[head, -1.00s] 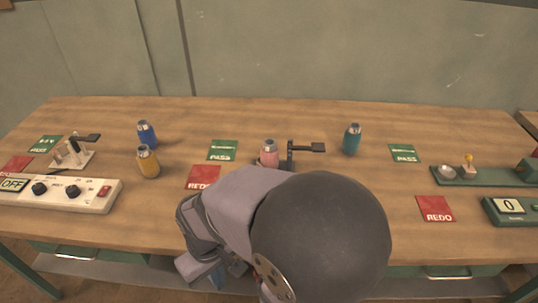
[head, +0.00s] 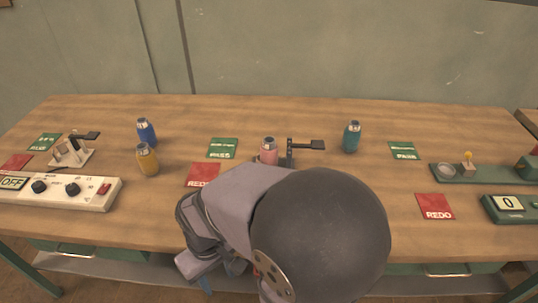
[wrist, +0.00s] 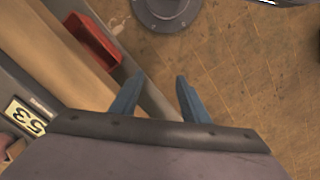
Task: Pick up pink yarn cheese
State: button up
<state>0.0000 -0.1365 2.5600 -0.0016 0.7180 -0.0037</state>
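A small pink bottle with a grey cap (head: 268,151) stands upright on the wooden table near the middle, beside a black clamp-like fixture (head: 302,146). My arm hides its lower part. Nothing that looks like yarn or cheese is visible. My gripper (wrist: 158,97) has two blue fingers spread apart with nothing between them. It points down past the table's front edge, over the tiled floor. In the head view its blue fingertips (head: 220,274) show below the arm, nearer than the bottle. The pink bottle is not in the wrist view.
Blue (head: 146,132), yellow (head: 147,160) and teal (head: 352,137) bottles stand apart on the table. Green PASS cards (head: 222,148) and red REDO cards (head: 435,206) lie flat. A control box (head: 60,194) stands left, and a green device (head: 510,210) right. The table's back strip is clear.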

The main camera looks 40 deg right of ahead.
aim_at(264, 145)
jog(key=shift+d, duration=0.1)
